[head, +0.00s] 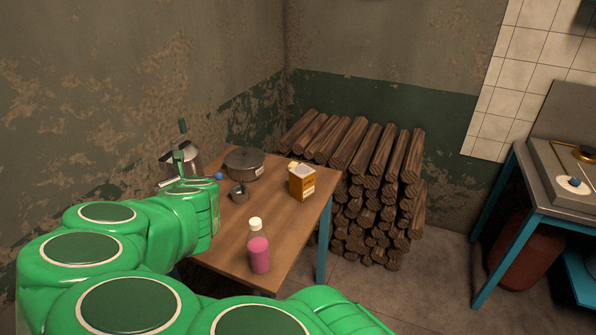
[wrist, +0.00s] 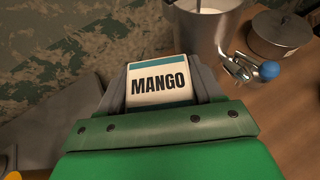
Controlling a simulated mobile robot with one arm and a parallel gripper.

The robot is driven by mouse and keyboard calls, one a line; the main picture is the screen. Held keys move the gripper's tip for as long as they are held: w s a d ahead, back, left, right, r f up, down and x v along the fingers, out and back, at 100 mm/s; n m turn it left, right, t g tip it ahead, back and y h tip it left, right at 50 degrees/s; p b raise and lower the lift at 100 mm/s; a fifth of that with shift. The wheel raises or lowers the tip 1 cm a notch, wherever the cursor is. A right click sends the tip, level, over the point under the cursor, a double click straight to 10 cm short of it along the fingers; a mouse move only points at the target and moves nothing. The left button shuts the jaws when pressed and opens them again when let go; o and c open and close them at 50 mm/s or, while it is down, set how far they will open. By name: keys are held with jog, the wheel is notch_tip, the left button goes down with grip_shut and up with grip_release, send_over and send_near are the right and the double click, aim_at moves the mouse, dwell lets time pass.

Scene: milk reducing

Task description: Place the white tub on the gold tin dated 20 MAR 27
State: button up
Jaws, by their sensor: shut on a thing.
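My gripper (wrist: 160,92) is shut on a white item with a teal band (wrist: 158,67) marked MANGO, seen in the wrist view. Its full shape is hidden by the fingers, so I cannot tell whether it is the white tub. In the head view my green arm hides most of the gripper, beside the metal pot. A gold-orange box with a whitish top (head: 301,183) stands on the table's right side. Its small label is too small to read, so I cannot confirm a gold tin dated 20 MAR 27.
Firewood (head: 375,170) is stacked behind; a stove (head: 560,165) stands right.

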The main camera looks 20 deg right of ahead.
jog(key=w+d+r+m+h, duration=0.1)
jog(key=w+d, duration=0.2)
jog(key=d, duration=0.7)
jog(key=w+d+r, duration=0.1)
jog(key=w+d, duration=0.2)
jog(key=d, duration=0.8)
jog(key=w+d+r+m+h, duration=0.1)
jog(key=w+d, duration=0.2)
jog(key=d, duration=0.7)
jog(key=s+d+n+g+y, duration=0.3)
jog(key=s+d+n+y, duration=0.4)
jog(key=s, duration=0.2)
send_over(300, 169)
jog(key=shift+s+a+f, duration=0.1)
jog(key=shift+f, duration=6.2)
jog(key=shift+f, duration=0.1)
